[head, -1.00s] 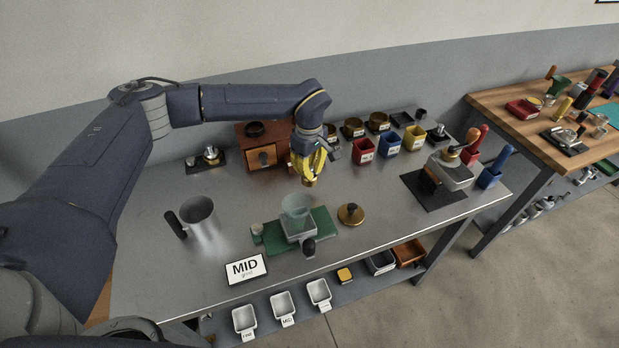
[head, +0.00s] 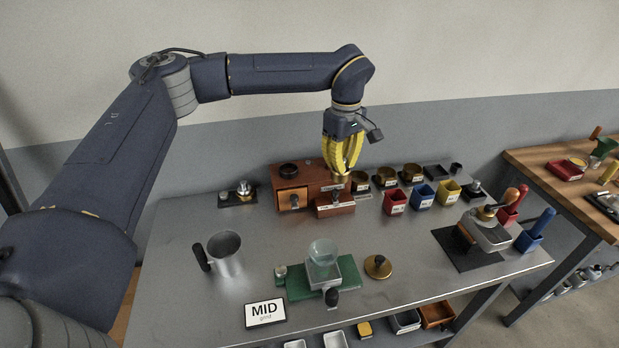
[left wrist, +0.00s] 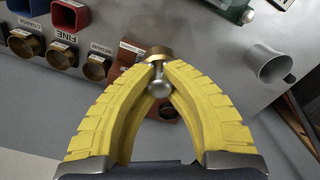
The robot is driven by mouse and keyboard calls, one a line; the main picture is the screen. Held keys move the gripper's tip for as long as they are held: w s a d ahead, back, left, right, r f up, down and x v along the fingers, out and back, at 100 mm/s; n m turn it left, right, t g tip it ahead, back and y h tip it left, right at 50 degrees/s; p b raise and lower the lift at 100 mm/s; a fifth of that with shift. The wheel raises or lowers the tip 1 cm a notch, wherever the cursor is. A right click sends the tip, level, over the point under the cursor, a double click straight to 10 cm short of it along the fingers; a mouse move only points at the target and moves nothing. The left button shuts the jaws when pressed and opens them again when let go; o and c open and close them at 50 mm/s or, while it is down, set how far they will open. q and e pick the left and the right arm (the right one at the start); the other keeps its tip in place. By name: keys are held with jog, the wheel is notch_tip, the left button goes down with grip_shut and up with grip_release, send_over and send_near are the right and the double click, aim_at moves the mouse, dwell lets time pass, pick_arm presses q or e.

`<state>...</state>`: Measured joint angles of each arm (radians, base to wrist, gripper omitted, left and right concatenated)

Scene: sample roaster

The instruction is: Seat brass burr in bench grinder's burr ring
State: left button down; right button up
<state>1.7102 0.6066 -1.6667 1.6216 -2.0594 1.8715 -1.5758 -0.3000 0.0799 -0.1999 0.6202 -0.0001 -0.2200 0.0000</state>
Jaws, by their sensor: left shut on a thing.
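My left gripper (head: 341,170) is shut on the brass burr (head: 341,179), in the air above the brown wooden block (head: 335,203) at the back of the bench. In the left wrist view the yellow fingers (left wrist: 160,66) pinch the burr's silver knob, and its brass body (left wrist: 158,52) sticks out beyond the tips. What I take for the bench grinder (head: 322,272), with a clear hopper and silver body on a green base, stands at the front middle, well apart from the gripper. I cannot make out its burr ring. My right gripper is out of view.
A metal jug (head: 226,255) stands left of the grinder, a round brass piece (head: 378,266) right of it. Red (head: 395,203), blue (head: 424,196) and yellow (head: 448,192) bins line the back right. Open bench lies between block and grinder.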

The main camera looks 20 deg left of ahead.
pick_arm(q)
jog(key=w+a+r, duration=0.3)
jog(key=a, duration=0.4)
jog(key=w+a+r, duration=0.3)
jog(key=a, duration=0.3)
jog(key=w+a+r, duration=0.3)
jog(key=a, duration=0.4)
notch_tip(320, 180, down, 20)
jog(key=shift+s+a+r, duration=0.1)
jog(key=shift+s, duration=0.05)
jog(key=c, duration=1.9)
grip_release()
jog(key=o, duration=0.4)
jog(key=shift+c, duration=0.2)
notch_tip(320, 180, up, 12)
